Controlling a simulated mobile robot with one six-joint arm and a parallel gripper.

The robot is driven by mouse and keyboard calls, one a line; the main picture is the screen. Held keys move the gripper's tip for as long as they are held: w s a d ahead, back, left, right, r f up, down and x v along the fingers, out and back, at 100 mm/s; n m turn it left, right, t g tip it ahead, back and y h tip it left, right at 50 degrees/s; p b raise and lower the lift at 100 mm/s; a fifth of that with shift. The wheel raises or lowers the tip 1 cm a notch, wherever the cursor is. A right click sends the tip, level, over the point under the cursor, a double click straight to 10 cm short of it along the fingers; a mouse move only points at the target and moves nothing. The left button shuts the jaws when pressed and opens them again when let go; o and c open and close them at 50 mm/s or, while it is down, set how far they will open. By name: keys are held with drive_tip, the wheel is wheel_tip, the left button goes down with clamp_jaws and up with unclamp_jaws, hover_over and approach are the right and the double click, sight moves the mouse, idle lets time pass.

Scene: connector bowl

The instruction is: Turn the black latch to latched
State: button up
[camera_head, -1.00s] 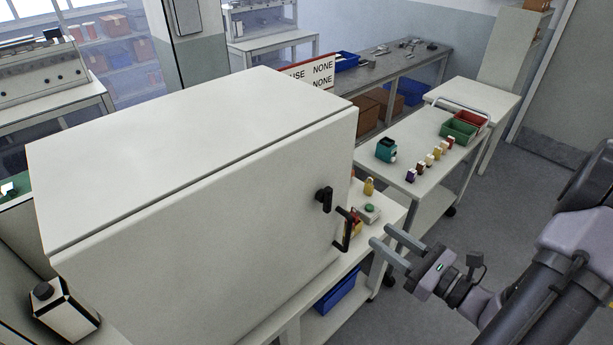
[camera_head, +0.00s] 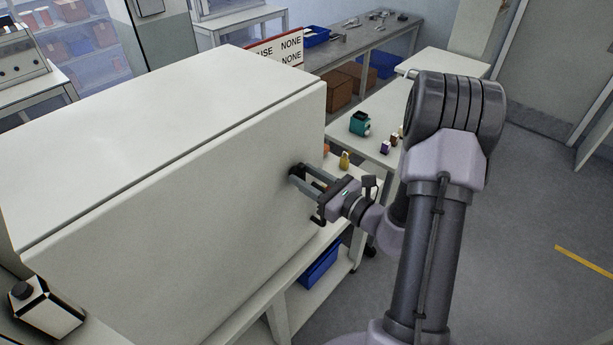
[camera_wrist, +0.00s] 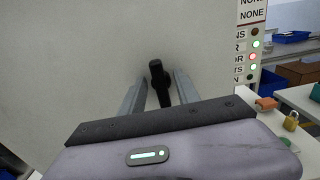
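The black latch (camera_head: 295,170) sits on the front face of the large white cabinet (camera_head: 190,180), near its right edge. In the wrist view the latch (camera_wrist: 157,82) stands nearly upright, with its lower end leaning slightly right. My gripper (camera_head: 301,174) has reached the cabinet face at the latch. Its two grey fingers (camera_wrist: 159,95) are open, one on each side of the latch, with a gap visible on both sides. In the head view the fingers and the wrist hide part of the latch.
A yellow padlock (camera_head: 344,160) stands on the shelf to the right. A teal block (camera_head: 359,123) is on the cart behind. An indicator panel (camera_wrist: 251,50) is right of the door.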

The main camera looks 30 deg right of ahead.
clamp_jaws()
drive_tip(key=shift+m, duration=0.3)
drive_tip(key=m+p, duration=0.2)
drive_tip(key=m, duration=0.1)
drive_tip(key=shift+d+r+m, duration=0.1)
drive_tip(key=shift+m, duration=0.2)
drive_tip(key=shift+w+d+f+m+p, duration=0.15)
drive_tip(key=shift+m+p, duration=1.2)
drive_tip(key=shift+m, duration=0.9)
drive_tip(key=shift+s+f+m+p, duration=0.15)
drive_tip(key=shift+m+p, duration=1.15)
drive_tip(key=shift+m, duration=1)
drive_tip(key=shift+w+d+f+m+p, duration=0.15)
drive_tip(key=shift+m+p, duration=1.2)
drive_tip(key=shift+m, duration=0.9)
